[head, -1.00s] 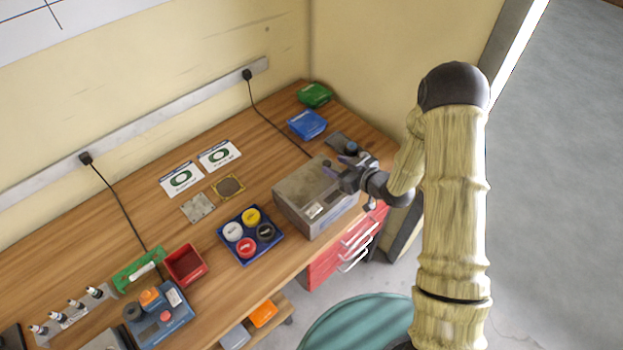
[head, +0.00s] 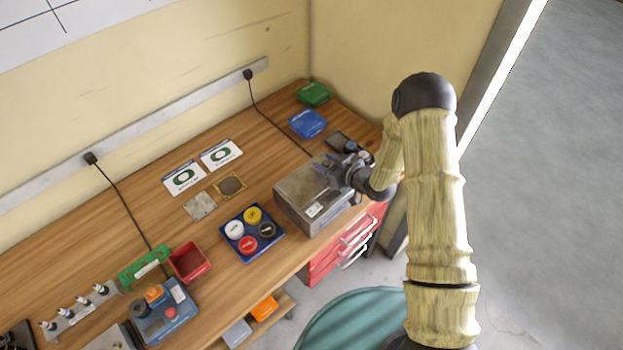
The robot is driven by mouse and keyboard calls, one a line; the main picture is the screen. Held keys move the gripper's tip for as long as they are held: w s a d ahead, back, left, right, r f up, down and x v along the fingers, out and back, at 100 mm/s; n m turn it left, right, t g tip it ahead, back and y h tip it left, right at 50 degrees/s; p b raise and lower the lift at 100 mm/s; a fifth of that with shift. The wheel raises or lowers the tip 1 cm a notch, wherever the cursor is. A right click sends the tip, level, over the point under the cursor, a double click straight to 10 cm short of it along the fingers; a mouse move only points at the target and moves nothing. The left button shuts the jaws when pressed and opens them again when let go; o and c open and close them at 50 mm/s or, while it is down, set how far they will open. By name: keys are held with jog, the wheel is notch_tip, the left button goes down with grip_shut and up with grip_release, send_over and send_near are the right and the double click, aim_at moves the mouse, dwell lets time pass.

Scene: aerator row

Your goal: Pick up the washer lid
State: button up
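The washer is a grey metal box (head: 292,205) with a pale label on its front, at the right part of the bench. Its lid (head: 300,180) appears to be the flat, worn top, lying level on the box. My gripper (head: 330,165) reaches in from the right, low over the right back part of the lid. The lid's handle is not clear, being small and partly hidden by the gripper. I cannot tell whether the fingers touch it, or whether they are open or shut.
A dark item (head: 338,140) lies close behind the washer. Blue (head: 308,123) and green (head: 314,94) boxes stand farther back. A blue tray with several coloured caps (head: 232,248) is left of the washer. Red drawers (head: 325,262) are below.

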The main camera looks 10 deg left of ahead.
grip_shut()
jog(key=shift+r, duration=0.1)
jog(key=shift+r+b, duration=1.55)
jog(key=shift+r, duration=3.4)
